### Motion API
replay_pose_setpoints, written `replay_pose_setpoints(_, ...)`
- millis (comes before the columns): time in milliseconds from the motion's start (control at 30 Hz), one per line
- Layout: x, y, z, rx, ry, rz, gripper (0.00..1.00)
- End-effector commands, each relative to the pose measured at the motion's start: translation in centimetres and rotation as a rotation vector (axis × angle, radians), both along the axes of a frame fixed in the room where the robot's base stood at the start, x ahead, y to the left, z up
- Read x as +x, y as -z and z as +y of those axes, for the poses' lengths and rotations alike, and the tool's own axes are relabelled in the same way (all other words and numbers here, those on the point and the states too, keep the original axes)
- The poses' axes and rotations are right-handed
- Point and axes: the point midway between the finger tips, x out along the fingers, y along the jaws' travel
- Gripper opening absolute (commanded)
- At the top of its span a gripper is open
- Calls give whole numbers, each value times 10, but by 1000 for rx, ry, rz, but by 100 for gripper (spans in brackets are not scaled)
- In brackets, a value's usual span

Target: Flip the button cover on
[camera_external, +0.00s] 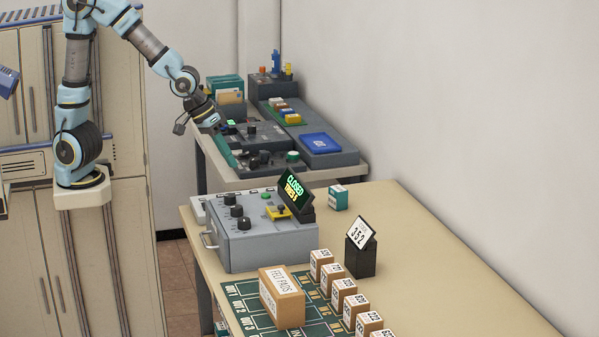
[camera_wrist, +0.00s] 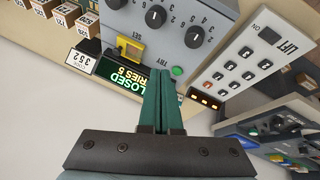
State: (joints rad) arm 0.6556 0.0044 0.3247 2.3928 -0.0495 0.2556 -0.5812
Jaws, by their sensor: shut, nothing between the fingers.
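A grey control box (camera_external: 255,240) stands on the near table, with black knobs and a green button (camera_external: 267,196) on top. A small yellow fitting (camera_external: 278,213) sits on it beside the display; it looks like the button cover, but its position is too small to tell. In the wrist view the yellow fitting (camera_wrist: 131,47) is left of the fingers, and the green button (camera_wrist: 177,71) is just beyond the fingertips. My gripper (camera_external: 218,125) is in the air above and behind the box, apart from it. Its teal fingers (camera_wrist: 162,75) are shut and empty.
A display reading CLOSED (camera_external: 294,188) stands behind the yellow fitting. A lift keypad (camera_wrist: 247,68) lies beside the box. Several labelled cartons (camera_external: 342,290) stand on the near table. A second table behind holds more control panels (camera_external: 262,140).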

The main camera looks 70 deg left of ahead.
Motion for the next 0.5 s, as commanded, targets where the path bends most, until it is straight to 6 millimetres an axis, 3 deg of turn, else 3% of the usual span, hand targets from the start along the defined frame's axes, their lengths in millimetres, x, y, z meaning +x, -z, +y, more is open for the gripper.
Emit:
replay_pose_setpoints(200,13,-13,-26,-84,-60,-43,0)
replay_pose_setpoints(500,15,-16,-29,-99,-75,-49,0)
